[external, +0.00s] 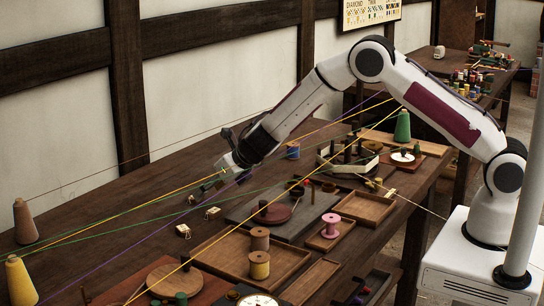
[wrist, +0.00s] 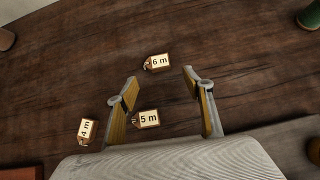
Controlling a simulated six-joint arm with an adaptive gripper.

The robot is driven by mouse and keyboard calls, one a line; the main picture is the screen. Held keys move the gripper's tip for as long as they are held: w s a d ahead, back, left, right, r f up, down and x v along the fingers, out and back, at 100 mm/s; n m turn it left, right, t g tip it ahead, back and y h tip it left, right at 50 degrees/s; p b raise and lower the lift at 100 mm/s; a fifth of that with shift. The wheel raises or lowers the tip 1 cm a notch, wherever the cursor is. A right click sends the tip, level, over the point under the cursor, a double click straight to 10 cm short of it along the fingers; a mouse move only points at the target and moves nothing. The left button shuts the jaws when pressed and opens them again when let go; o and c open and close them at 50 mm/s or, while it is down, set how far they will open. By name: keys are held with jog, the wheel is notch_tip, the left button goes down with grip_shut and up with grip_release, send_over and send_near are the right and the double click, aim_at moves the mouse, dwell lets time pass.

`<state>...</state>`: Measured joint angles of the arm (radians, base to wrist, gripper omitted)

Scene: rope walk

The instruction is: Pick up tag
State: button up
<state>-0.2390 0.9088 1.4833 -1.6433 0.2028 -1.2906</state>
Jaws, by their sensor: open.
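My gripper (wrist: 159,76) is open and points down over the wooden table; in the external view it shows at the left end of the arm (external: 224,168). In the wrist view, a small tan tag marked "5 m" (wrist: 147,119) appears between the fingers, nearer the left one. A tag marked "6 m" (wrist: 157,62) lies just beyond the fingertips. A tag marked "4 m" (wrist: 87,130) lies outside the left finger. In the external view, small pale tags (external: 183,231) (external: 212,212) lie on the table below the gripper; their marks are too small to read.
Coloured threads cross above the table near my gripper. A yellow cone (external: 20,281) and a brown cone (external: 25,222) stand at the left. Wooden trays (external: 365,207) and a pink spool (external: 331,225) lie to the right. Bare table surrounds the tags.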

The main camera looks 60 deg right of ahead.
aim_at(200, 203)
jog(key=shift+w+f, duration=0.1)
jog(key=shift+w, duration=0.1)
jog(key=shift+w+f, duration=0.3)
jog(key=shift+w, duration=0.35)
jog(key=shift+w+f, duration=0.3)
jog(key=shift+w, duration=0.35)
jog(key=shift+x, duration=1.05)
jog(key=c, duration=0.8)
